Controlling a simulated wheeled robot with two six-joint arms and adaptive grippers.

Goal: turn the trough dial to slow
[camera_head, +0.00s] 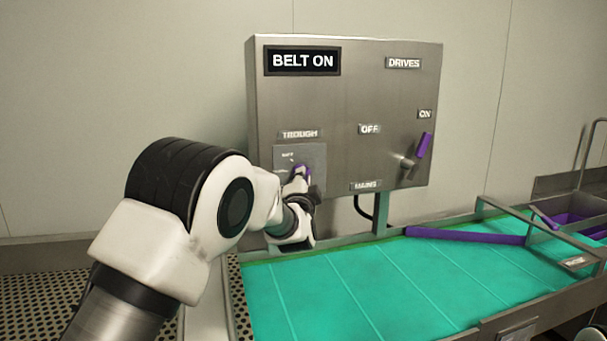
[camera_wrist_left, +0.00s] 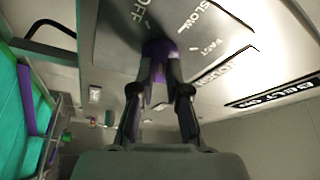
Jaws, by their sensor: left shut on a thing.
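The trough dial (camera_wrist_left: 158,46) is a purple knob on a grey plate (camera_head: 314,155) under the TROUGH label (camera_head: 300,134). In the left wrist view, OFF, SLOW and FAST are marked around it. My left gripper (camera_head: 299,180) is at the plate. In the left wrist view its fingertips (camera_wrist_left: 159,52) are shut on the dial, one on each side. The fingers hide much of the knob, so I cannot tell which mark it points to. My right gripper is not in view.
The steel control box (camera_head: 350,95) has a BELT ON display (camera_head: 302,61) and a purple-handled mains switch (camera_head: 424,145) at right. A green belt (camera_head: 380,285) lies below, with a purple bar (camera_head: 465,237) across it. Purple bins stand at far right.

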